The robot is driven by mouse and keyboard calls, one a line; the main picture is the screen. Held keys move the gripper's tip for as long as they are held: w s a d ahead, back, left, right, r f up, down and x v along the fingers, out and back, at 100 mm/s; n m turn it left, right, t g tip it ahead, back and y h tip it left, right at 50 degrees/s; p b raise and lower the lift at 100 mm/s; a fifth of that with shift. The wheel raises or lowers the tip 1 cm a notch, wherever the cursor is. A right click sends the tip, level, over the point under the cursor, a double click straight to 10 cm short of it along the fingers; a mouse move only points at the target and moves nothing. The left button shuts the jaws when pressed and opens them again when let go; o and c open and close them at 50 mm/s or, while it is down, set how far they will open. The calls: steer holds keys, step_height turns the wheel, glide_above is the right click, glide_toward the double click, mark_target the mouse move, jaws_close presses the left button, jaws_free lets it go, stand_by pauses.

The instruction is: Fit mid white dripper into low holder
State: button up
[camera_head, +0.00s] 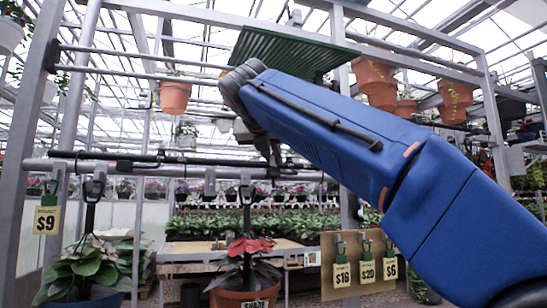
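My blue arm reaches from the lower right to the upper middle. My gripper (274,158) is at its far end, dark and pointing down near a horizontal grey bar (130,167). It is small and partly hidden by the arm, so I cannot tell its opening or whether it holds anything. Light grey clip-like pieces hang along the bar, one left of my gripper (210,182). I cannot tell whether any of them is the white dripper or the low holder.
A potted plant (90,270) hangs at left and a red-leaved one (249,270) at centre below the bar. A $9 tag (46,220) hangs at far left. A tan board (358,265) carries price tags. Terracotta pots (175,97) hang above. A wooden table (200,252) stands behind.

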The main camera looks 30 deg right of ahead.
steer(key=o, duration=0.4)
steer(key=shift+v, duration=8.7)
